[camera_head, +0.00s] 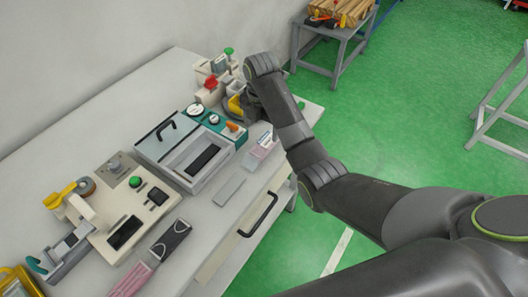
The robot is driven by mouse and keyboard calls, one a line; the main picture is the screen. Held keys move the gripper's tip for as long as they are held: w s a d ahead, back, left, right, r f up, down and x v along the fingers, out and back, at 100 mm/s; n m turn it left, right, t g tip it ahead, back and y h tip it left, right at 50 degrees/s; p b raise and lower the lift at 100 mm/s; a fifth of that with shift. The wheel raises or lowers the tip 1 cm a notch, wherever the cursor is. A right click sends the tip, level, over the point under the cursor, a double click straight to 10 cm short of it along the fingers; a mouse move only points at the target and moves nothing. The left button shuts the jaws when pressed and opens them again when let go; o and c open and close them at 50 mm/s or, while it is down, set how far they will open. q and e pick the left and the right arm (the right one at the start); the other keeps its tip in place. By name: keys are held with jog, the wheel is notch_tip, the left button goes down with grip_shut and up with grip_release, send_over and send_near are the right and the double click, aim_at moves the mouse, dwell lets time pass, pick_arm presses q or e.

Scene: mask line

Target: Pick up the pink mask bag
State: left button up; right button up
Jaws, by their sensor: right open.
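A longer flat pink piece (131,281) lies at the lower left, beside a dark grey strip. My left gripper is out of view.
A tray machine (184,151) and a beige machine with a green button (118,207) stand on the table (150,83). A red-knobbed device (208,90) stands near my right gripper. A small grey plate (229,190) lies near the drawer handle (258,214).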

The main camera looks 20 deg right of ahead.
aim_at(261, 148)
jog(key=shift+s+a+f+b, duration=0.1)
jog(key=shift+f+b, duration=0.75)
jog(key=shift+f, duration=0.6)
jog(key=shift+s+a+f, duration=0.1)
jog(key=shift+s+f, duration=0.05)
jog(key=shift+f, duration=0.15)
jog(key=shift+s+f+p, duration=0.1)
jog(key=shift+f+p, duration=0.3)
jog(key=shift+f, duration=1.15)
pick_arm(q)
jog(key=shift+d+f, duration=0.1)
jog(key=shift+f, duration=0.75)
pick_arm(e)
jog(key=shift+c, duration=0.2)
jog(key=c, duration=1)
jog(key=shift+r, duration=0.1)
